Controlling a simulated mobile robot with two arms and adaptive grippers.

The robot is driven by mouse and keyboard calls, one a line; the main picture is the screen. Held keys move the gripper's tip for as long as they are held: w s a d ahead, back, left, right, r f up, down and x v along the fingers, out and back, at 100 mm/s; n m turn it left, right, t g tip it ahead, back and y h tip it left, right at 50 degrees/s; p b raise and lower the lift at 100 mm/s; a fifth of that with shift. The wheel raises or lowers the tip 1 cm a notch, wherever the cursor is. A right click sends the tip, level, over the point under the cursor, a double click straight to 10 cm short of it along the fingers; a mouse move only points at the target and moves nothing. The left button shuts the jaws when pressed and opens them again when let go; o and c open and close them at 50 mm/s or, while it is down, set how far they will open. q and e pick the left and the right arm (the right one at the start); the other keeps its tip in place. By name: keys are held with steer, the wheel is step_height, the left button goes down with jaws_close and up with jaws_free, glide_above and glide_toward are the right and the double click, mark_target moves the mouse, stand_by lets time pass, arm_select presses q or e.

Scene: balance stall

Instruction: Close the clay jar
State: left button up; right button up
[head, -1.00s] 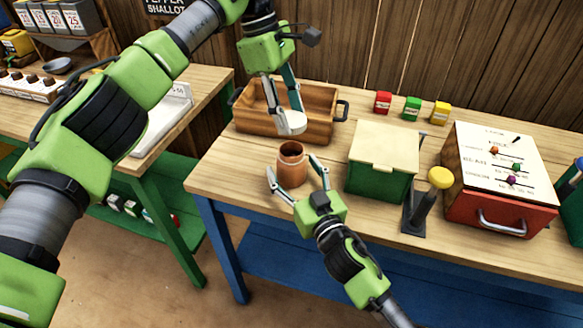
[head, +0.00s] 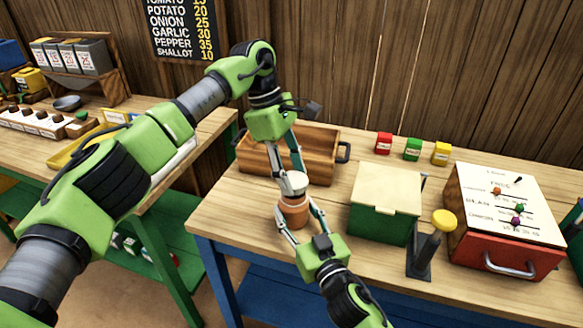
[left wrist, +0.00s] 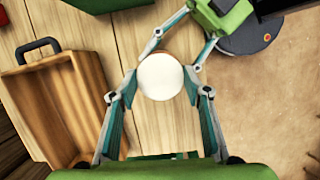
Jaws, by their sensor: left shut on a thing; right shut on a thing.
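The brown clay jar (head: 292,213) stands upright near the front left edge of the table. My right gripper (head: 298,221) is shut around the jar's body from the front. My left gripper (head: 293,182) points down from above and is shut on a pale round lid (head: 294,185). The lid is at the jar's mouth; I cannot tell whether it is fully seated. In the left wrist view the lid (left wrist: 161,76) sits between my left fingers and covers the jar from above. A finger of my right gripper shows beside it.
An open wooden crate (head: 258,160) stands behind the jar. To the right are a green box with a cream lid (head: 386,190), a yellow-topped post (head: 444,220) and a red drawer box (head: 505,259). Three small colored boxes (head: 412,149) stand at the back.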

mark_target(294, 206)
stand_by(0.4)
arm_select(q)
steer(key=shift+f, duration=0.85)
steer(key=shift+f, duration=0.55)
steer(key=shift+w+m+g+y, duration=0.1)
steer(key=shift+m+g+y, duration=0.3)
steer(key=shift+m, duration=1.3)
steer(key=o, duration=0.8)
